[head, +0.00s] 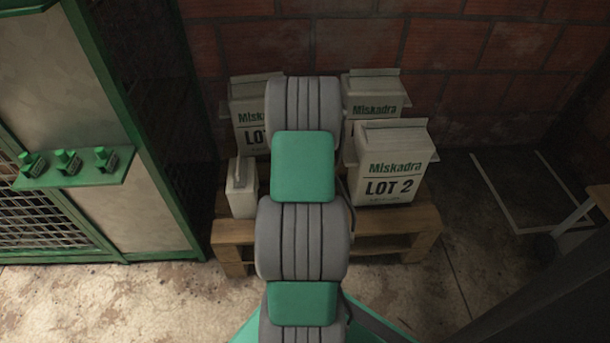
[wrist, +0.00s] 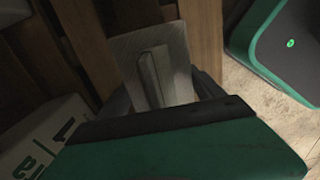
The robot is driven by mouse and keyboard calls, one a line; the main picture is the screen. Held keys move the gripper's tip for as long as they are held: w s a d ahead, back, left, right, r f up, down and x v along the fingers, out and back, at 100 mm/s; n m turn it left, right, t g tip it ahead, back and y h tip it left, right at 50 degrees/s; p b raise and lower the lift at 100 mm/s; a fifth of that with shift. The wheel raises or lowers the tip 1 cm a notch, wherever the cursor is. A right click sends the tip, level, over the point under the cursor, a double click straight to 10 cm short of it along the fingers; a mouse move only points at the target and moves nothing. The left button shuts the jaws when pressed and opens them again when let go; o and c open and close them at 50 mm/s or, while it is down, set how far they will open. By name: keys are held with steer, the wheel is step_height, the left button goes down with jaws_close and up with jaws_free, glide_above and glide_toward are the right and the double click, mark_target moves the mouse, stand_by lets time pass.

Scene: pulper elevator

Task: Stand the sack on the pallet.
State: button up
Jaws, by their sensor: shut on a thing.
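A pale sack (head: 242,190) appears narrow and upright at the front left of the wooden pallet (head: 405,238). My arm partly hides it in the head view. In the wrist view, my gripper (wrist: 163,92) is shut on the raised top fold of a pale sack (wrist: 177,50), with pallet boards around it. This looks like the same sack. I cannot tell whether its base touches the boards. My gripper is hidden behind my arm in the head view.
Other Miskadra sacks stand on the pallet: one at the front right (head: 392,165), one at the back right (head: 376,92) and one at the back left (head: 245,110). A brick wall (head: 480,50) is behind. A green-framed cabinet (head: 150,190) stands close on the left.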

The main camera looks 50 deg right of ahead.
steer(key=o, duration=2.1)
steer(key=shift+f, duration=0.1)
